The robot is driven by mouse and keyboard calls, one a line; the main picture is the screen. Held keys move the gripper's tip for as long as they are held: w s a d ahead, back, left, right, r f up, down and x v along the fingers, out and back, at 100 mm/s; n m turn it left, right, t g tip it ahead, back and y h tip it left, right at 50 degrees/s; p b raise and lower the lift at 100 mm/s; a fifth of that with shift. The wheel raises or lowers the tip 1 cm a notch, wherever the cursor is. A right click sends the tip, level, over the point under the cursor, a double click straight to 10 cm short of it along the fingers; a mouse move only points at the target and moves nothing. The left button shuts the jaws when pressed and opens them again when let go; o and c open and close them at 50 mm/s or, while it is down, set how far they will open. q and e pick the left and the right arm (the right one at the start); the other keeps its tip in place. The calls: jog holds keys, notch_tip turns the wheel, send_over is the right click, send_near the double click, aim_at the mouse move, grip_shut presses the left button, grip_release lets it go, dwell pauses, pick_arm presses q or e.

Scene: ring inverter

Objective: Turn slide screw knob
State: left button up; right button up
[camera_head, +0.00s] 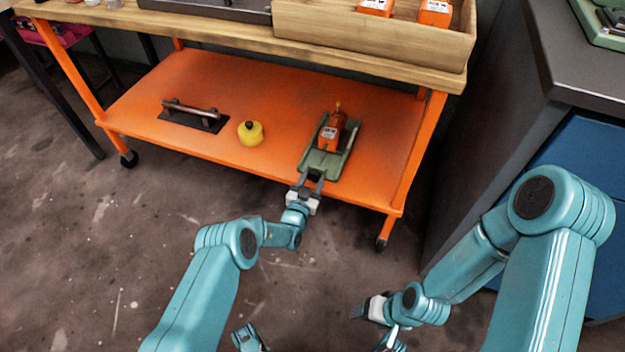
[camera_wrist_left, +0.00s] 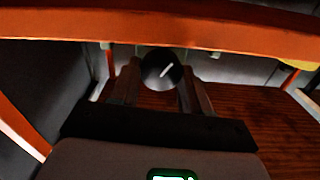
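A green slide fixture (camera_head: 312,163) with an orange block (camera_head: 329,134) on it lies on the orange lower shelf of a cart, at its front right. My left gripper (camera_head: 311,184) is at the near end of this fixture. In the left wrist view a round black knob (camera_wrist_left: 162,69) with a white line stands between the two spread fingers of my left gripper (camera_wrist_left: 159,82). I cannot see whether the fingers touch it. My right gripper (camera_head: 361,311) is low over the floor, away from the cart, and its fingers are too small to read.
The orange shelf (camera_head: 225,90) also holds a yellow weight-like object (camera_head: 250,133) and a black plate with a handle (camera_head: 192,114). The wooden top (camera_head: 180,27) hangs over the shelf. A blue-fronted cabinet (camera_head: 575,155) stands right. The floor in front is clear.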

pick_arm(q)
jog(key=c, duration=0.5)
jog(key=shift+o, duration=0.2)
jog(key=shift+f+m+b, duration=0.1)
jog(key=shift+m+b, duration=0.35)
jog(key=shift+m, duration=0.95)
jog(key=o, duration=1.1)
jog(key=shift+c, duration=0.2)
